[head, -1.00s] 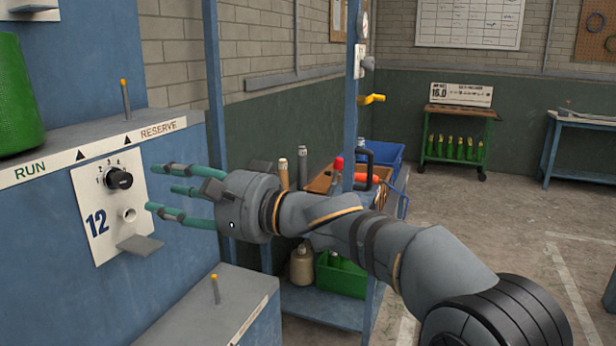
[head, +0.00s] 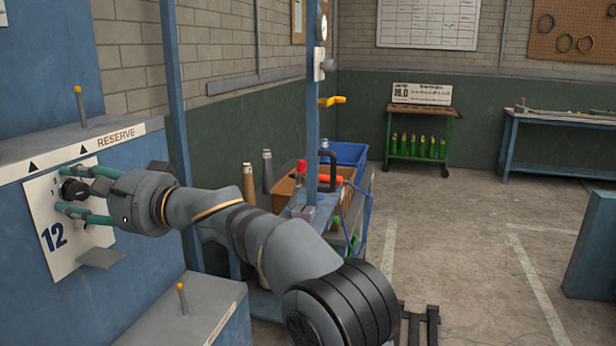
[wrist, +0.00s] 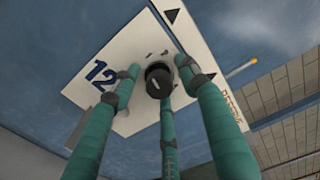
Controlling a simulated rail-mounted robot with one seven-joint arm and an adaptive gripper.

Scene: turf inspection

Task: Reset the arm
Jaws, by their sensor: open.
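My gripper (head: 82,190) is at the left in the head view, its teal fingers pointing at the white plate marked 12 (head: 70,258) on the blue cabinet. The fingers are open and spread. In the wrist view my gripper (wrist: 155,75) has its fingers around the black knob (wrist: 159,80), with a gap visible on the sides. Whether any finger touches the knob, I cannot tell. In the head view the knob (head: 72,190) is partly behind a finger.
A blue post (head: 312,110) with a yellow handle (head: 332,101) stands right of my arm, beside a cart with a wooden box (head: 283,187) and a blue crate (head: 345,154). A short peg (head: 182,300) stands on the lower block.

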